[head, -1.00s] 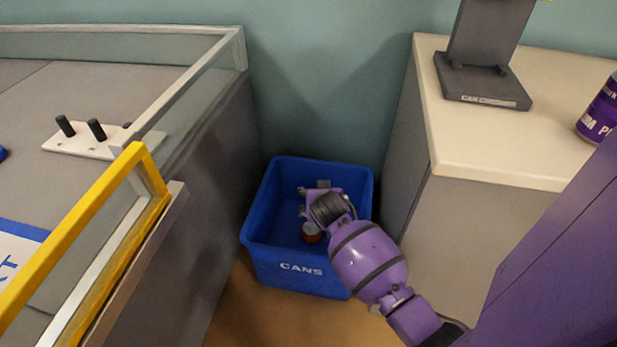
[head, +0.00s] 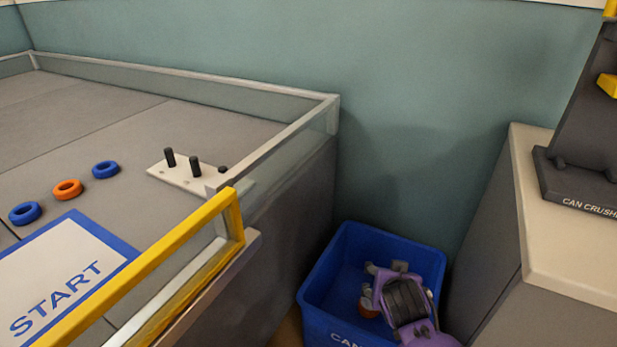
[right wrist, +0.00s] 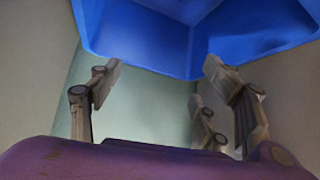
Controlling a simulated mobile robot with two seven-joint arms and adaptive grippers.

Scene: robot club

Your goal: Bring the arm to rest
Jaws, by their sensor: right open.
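My right arm reaches over the blue bin (head: 318,300) from the lower right in the head view. Its purple gripper (head: 368,284) is over the bin's opening, with its fingers apart. In the right wrist view the fingers (right wrist: 160,75) stand wide apart with nothing between them, and the blue bin (right wrist: 150,45) fills the top. A small reddish-brown can (head: 369,308) shows in the bin beside the gripper, partly hidden by it. My left gripper is not in view.
A walled grey field (head: 100,115) on the left has a yellow-railed edge (head: 140,275), several rings and a pegged plate (head: 178,178). A counter (head: 560,245) with a can crusher (head: 580,185) stands right of the bin. The bin sits in the gap between them.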

